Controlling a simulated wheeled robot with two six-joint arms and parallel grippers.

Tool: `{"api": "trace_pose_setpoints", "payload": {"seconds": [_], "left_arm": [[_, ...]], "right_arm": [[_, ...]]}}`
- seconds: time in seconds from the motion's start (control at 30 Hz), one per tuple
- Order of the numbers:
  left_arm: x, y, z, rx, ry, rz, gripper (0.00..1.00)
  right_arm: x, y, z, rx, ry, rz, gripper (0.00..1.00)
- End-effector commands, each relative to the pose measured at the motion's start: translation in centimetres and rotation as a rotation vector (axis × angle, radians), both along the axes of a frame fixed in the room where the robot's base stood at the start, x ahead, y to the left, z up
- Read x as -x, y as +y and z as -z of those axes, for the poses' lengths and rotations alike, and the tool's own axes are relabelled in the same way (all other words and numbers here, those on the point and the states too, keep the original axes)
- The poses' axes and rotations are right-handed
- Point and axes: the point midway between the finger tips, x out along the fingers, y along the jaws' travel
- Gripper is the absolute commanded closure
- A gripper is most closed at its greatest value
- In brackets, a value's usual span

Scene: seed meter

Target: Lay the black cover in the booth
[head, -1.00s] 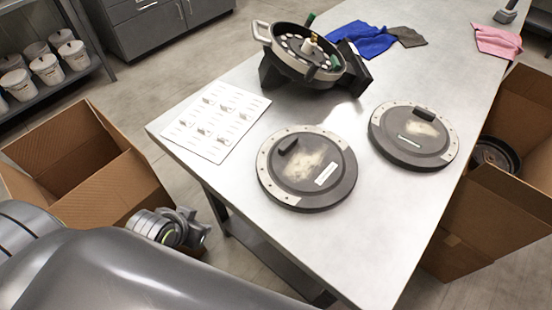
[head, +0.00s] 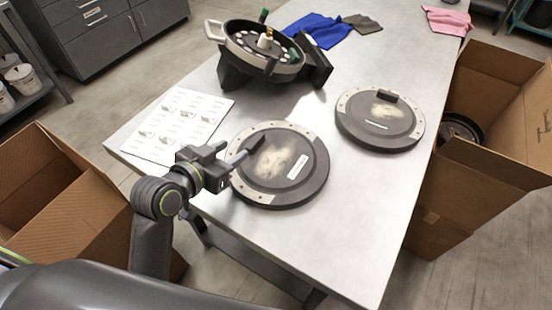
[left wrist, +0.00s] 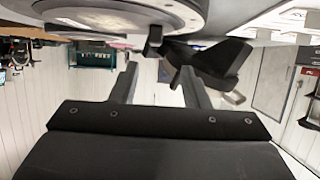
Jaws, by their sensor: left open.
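A round dark cover (head: 306,178) with a pale rim, a worn patch and a small black handle lies flat near the table's front left. A second, similar cover (head: 381,137) lies farther right. My left gripper (head: 232,154) is open and empty at the left edge of the nearer cover, close to its handle (head: 256,143). In the left wrist view the picture is upside down; the open fingers (left wrist: 158,78) point toward a cover (left wrist: 170,18) and its handle (left wrist: 153,40). Contact cannot be told. My right gripper is out of view. I cannot identify a booth.
The seed meter (head: 262,45) stands tilted on a black stand at the back. Blue (head: 318,30) and pink (head: 446,21) cloths lie behind. Open cardboard boxes flank the table, left (head: 70,208) and right (head: 485,163).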

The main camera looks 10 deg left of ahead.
Motion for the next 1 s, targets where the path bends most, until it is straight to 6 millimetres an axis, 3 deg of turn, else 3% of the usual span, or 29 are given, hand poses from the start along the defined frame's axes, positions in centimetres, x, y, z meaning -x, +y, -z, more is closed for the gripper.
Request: {"api": "trace_pose_setpoints", "payload": {"seconds": [0.2, 1.0], "left_arm": [[-3.1, -1.2, 1.2, 0.002, 0.001, 0.0, 0.58], [-8.2, -3.8, 4.2, -0.001, 0.001, -0.002, 0.58]], "right_arm": [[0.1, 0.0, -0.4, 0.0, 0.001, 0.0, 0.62], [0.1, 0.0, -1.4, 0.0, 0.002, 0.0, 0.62]]}}
